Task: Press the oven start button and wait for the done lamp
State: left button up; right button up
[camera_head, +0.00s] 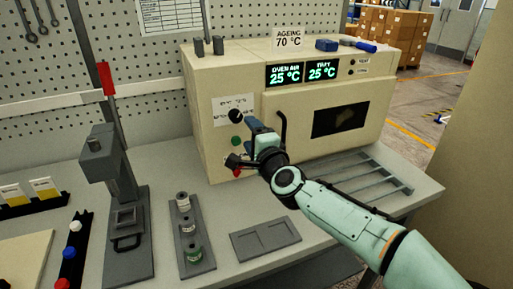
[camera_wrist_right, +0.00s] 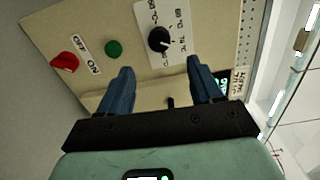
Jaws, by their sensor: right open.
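The cream oven (camera_head: 295,92) stands on the bench, its displays (camera_head: 304,73) reading 25 °C twice. A round green button (camera_head: 236,141) is on its left front panel, below a black dial (camera_head: 236,116). In the wrist view the green button (camera_wrist_right: 113,48) is left of the dial (camera_wrist_right: 158,39) and right of the red OFF/ON switch (camera_wrist_right: 66,62). My right gripper (camera_head: 243,143) is open and empty before this panel; its blue fingers (camera_wrist_right: 160,64) point toward the dial and button. Contact cannot be told. Small dark lamp-like dots (camera_head: 351,67) sit right of the displays; their labels are unreadable. My left gripper is out of view.
The oven door handle (camera_head: 283,129) juts out just right of my gripper. A grey press (camera_head: 113,175) and a spindle holder (camera_head: 191,240) stand left on the bench. A flat grey tray (camera_head: 265,240) and a slatted rack (camera_head: 355,179) lie in front of the oven.

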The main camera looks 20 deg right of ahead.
aim_at(236, 141)
jog(key=k, duration=1)
